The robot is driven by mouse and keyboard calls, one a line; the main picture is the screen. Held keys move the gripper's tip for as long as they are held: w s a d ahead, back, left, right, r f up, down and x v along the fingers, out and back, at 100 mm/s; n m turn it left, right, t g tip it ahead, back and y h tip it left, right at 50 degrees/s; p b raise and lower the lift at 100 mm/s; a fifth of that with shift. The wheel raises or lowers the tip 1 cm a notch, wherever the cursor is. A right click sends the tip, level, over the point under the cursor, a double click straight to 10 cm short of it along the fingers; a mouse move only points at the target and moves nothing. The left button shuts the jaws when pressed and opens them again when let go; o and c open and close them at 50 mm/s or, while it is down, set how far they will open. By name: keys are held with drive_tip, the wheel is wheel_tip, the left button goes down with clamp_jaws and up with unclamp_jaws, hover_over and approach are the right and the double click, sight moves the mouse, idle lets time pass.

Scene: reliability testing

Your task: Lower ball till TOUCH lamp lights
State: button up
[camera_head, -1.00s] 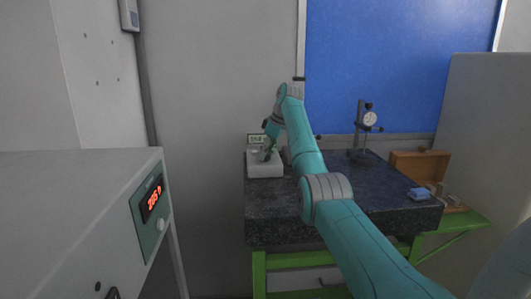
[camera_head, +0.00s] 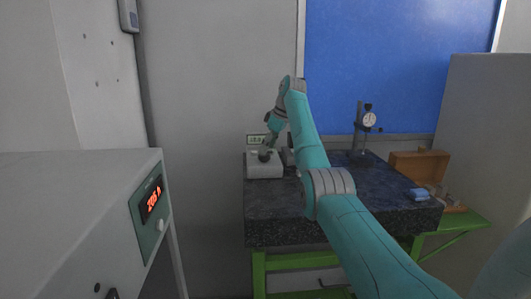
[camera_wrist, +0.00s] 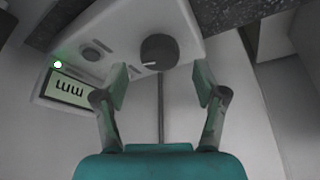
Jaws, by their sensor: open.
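In the wrist view a pale instrument housing (camera_wrist: 118,28) carries a dark round knob (camera_wrist: 157,50) with a white pointer mark. My gripper (camera_wrist: 161,78) is open, with one finger to each side of the knob and a visible gap at both sides. A small lamp (camera_wrist: 58,64) shows green beside a display (camera_wrist: 68,90) with dark segments; its label cannot be read. A grey round part (camera_wrist: 93,52) lies left of the knob. I cannot make out the ball for sure. In the head view my gripper (camera_head: 267,151) is at the white instrument (camera_head: 264,170).
The instrument stands at the left of a dark stone table (camera_head: 278,215). A dial gauge stand (camera_head: 368,122) and an open brown box (camera_head: 420,165) with a blue item (camera_head: 419,194) are to the right. A grey cabinet with a red readout (camera_head: 153,200) stands left.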

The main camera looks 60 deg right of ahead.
drive_tip(key=v, duration=0.9)
drive_tip(key=shift+s, duration=0.1)
idle(1.4)
